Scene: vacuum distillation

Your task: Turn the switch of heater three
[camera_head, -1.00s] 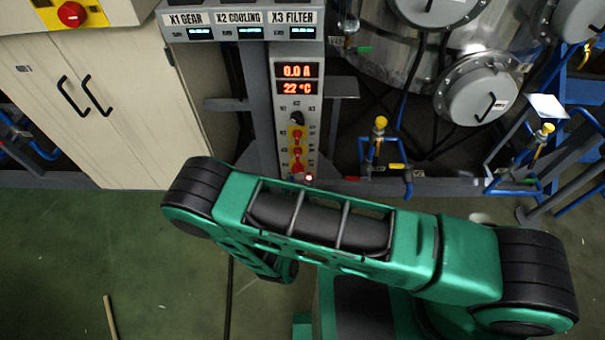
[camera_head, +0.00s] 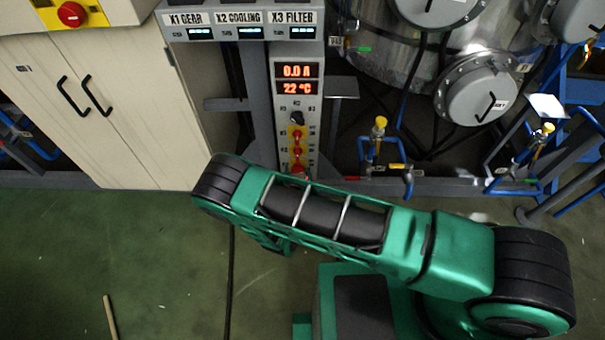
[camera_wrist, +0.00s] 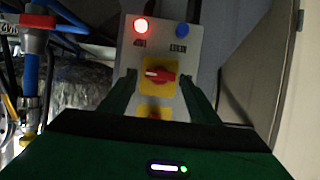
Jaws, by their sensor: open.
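A grey control panel (camera_head: 297,110) carries a black knob (camera_head: 297,117) and a column of red switches on yellow plates. The lowest red switch (camera_head: 299,169) is just above my arm's edge; the panel below it is hidden. In the wrist view a red rotary switch (camera_wrist: 160,74) on a yellow plate lies between the fingertips of my gripper (camera_wrist: 159,79), its handle roughly level. My gripper is open, one finger on each side; contact cannot be told. My gripper is hidden behind my arm in the head view. The switch labels are too small to read.
The wrist view shows a lit red lamp (camera_wrist: 140,25) and a blue lamp (camera_wrist: 182,29) by the switch. A pale cabinet (camera_head: 85,105) stands left of the panel. A steel vessel (camera_head: 400,50) and blue pipes (camera_head: 408,180) are to the right.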

